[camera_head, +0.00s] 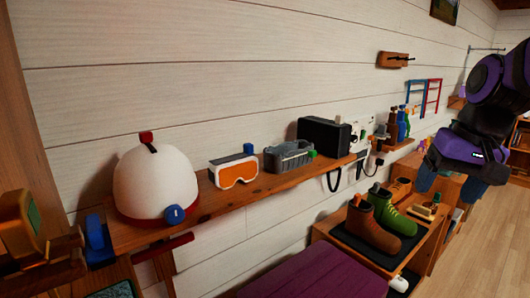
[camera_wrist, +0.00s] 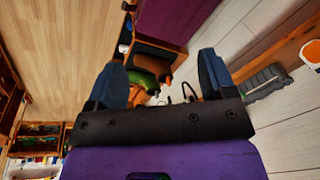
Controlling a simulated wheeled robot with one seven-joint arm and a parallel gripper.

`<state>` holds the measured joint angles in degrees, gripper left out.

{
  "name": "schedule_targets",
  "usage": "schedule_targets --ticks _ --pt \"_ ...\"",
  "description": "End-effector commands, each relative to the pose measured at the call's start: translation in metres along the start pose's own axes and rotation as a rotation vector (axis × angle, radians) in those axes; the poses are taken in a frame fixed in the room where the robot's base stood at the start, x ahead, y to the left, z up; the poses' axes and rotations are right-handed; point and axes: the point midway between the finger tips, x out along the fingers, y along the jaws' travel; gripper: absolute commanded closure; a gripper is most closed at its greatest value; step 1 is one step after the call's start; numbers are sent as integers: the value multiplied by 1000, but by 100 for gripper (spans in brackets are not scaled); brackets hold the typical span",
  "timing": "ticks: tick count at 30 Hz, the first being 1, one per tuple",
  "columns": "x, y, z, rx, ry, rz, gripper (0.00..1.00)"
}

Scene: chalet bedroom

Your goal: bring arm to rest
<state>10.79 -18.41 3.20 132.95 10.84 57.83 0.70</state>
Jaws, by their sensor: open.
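My gripper (camera_head: 449,185) hangs at the right side of the head view, at the end of my purple and black arm. Its two dark blue fingers point down and stand apart, with nothing seen between them. It is in front of the low shoe bench and clear of the wall shelf. In the wrist view my gripper (camera_wrist: 163,84) also shows two spread fingers, with boots and the bench beyond the gap.
Boots (camera_head: 372,226) stand on the bench below, beside a purple cushion (camera_head: 315,275). The wooden floor (camera_head: 480,255) at right is clear.

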Motion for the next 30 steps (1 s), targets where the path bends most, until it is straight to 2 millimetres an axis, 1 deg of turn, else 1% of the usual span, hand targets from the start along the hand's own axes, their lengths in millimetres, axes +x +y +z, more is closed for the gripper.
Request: schedule_targets --ticks 1,3,9,12,15,21,30 --pt "-7 -2 12 -28 33 9 23" --pt "-14 -2 27 -64 74 24 23" --pt "-27 1 69 -163 191 56 23" --pt "-31 4 86 -203 243 67 23" --pt "-33 7 98 -234 281 74 23" --pt "-34 10 109 -261 315 81 23" --pt "-34 10 109 -262 316 81 23"
